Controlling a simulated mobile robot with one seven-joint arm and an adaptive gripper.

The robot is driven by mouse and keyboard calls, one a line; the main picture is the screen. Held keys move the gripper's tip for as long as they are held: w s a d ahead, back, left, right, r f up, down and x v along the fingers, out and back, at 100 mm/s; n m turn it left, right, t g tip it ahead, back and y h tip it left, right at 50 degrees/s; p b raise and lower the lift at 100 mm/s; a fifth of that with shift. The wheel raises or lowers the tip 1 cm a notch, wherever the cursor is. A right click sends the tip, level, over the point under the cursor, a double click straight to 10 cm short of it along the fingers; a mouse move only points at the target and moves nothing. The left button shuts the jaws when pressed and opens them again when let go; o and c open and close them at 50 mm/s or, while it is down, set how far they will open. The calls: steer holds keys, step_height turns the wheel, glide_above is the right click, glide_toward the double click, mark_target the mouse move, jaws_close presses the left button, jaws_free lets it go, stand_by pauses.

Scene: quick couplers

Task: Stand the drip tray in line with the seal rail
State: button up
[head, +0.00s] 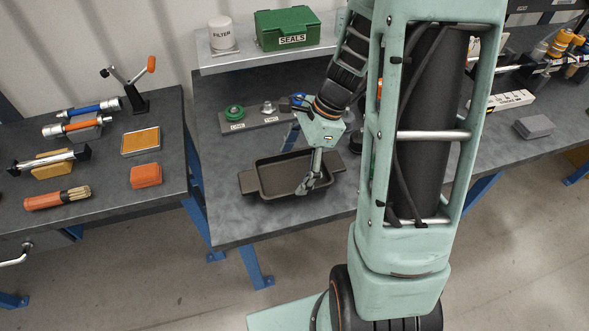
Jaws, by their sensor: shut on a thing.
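The black drip tray (275,180), a shallow rectangular pan with a flat tab at its left and right ends, is on the grey bench in the middle of the head view. The seal rail (253,121) is a low grey strip behind the tray, bearing a green round fitting, a silver one and a blue one. My gripper (305,187) points down at the right part of the tray and is shut on it. The exact contact is small and partly hidden by the fingers. The right end of the rail is hidden behind my arm.
A raised shelf behind holds a white filter canister (222,34) and a green seals box (287,28). Bare bench lies around the tray's left and front.

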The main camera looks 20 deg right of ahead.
steer(key=shift+f, duration=0.55)
steer(key=shift+f, duration=0.15)
steer(key=o, duration=1.3)
steer(key=shift+c, duration=0.2)
steer(key=p+v, duration=0.1)
steer(key=v, duration=1.1)
steer(key=shift+d, duration=0.1)
